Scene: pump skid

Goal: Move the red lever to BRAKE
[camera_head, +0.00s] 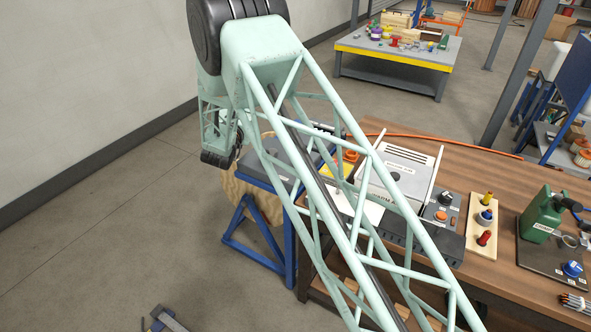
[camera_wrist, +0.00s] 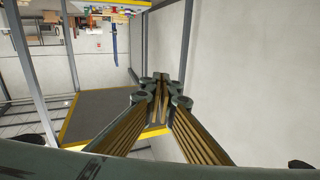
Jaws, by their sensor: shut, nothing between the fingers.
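I cannot make out a red lever or a BRAKE mark in either view; my own pale green lattice arm covers part of the bench in the head view. A yellow box (camera_head: 338,166) with an orange-red part on top stands partly hidden behind the arm. My gripper (camera_wrist: 160,92) shows in the wrist view with its fingers together and nothing between them. It points past open floor and wall, with no lever near the fingertips. In the head view the gripper is not clearly seen.
The wooden bench (camera_head: 505,195) holds a light panel box (camera_head: 400,170), a grey control box with an orange button (camera_head: 440,216), a peg board (camera_head: 484,225) and a green can (camera_head: 541,218). A blue stand (camera_head: 257,245) is beside it. Open floor (camera_head: 110,230) lies left.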

